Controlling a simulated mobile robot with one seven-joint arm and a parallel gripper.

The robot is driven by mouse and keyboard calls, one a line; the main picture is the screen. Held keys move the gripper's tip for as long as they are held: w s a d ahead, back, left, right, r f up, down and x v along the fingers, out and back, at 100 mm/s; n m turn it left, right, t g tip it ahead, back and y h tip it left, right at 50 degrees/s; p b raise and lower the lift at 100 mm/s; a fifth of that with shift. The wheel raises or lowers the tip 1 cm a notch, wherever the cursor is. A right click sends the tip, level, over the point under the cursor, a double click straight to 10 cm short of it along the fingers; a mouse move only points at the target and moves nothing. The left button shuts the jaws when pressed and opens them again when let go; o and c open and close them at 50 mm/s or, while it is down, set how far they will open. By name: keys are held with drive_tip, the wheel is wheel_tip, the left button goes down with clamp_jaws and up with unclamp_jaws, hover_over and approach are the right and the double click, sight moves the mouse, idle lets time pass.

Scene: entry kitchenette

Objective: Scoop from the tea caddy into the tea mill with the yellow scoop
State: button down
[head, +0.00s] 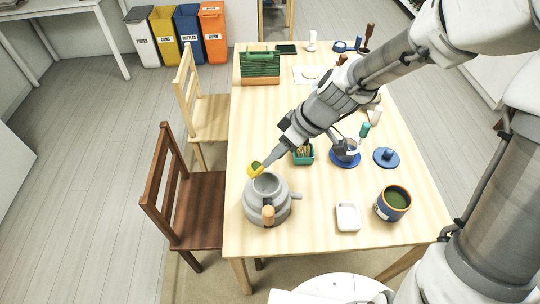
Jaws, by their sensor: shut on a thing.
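The yellow scoop (255,168) is held in my gripper (276,154), which is shut on it. The scoop's bowl is over the back left rim of the grey tea mill (281,211); I cannot tell whether it touches. The bowl looks greenish inside, but it is too small to tell how full it is. The mill has an open round top, a wooden knob at the front and a short stub on its right. The tea caddy (391,213), a blue pot with an orange rim, stands open at the front right with green contents.
A blue lid (386,158) lies behind the caddy. A small white dish (348,217) sits between mill and caddy. A teal container (302,157) and a glass vessel on a blue base (345,160) stand near my arm. Two chairs stand left.

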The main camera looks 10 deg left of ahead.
drive_tip(key=d+f+y+b, duration=0.7)
drive_tip(key=f+y+b, duration=0.4)
drive_tip(key=b, duration=1.3)
drive_tip(key=y, duration=0.4)
idle(0.8)
drive_tip(key=shift+b, duration=0.3)
idle(1.0)
